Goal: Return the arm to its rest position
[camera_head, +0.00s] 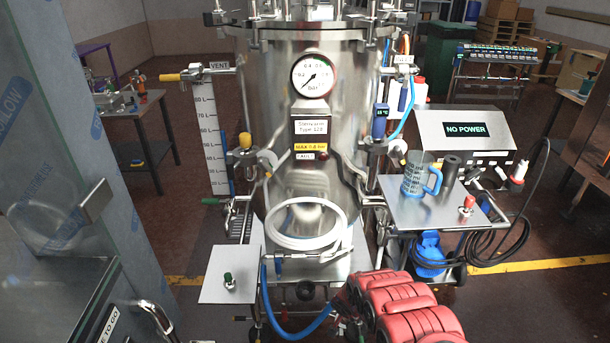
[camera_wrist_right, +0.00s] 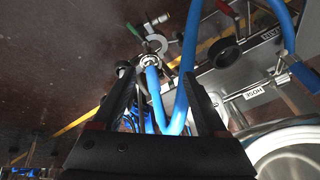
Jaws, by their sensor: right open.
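My right arm (camera_head: 405,305), with its red padded covers, comes in at the bottom right of the head view and reaches toward the front of the steel vessel. Its gripper end is dark and hard to make out there. In the right wrist view the two black fingers of my right gripper (camera_wrist_right: 157,80) are spread apart. A blue hose (camera_wrist_right: 182,92) with a metal fitting (camera_wrist_right: 150,62) shows beyond and between the fingertips; nothing appears clamped. My left gripper does not show.
The steel vessel (camera_head: 262,110) with a gauge (camera_head: 314,76) stands in the middle. A small plate (camera_head: 212,285) juts out at left. A film-wrapped cabinet (camera_head: 95,150) fills the left.

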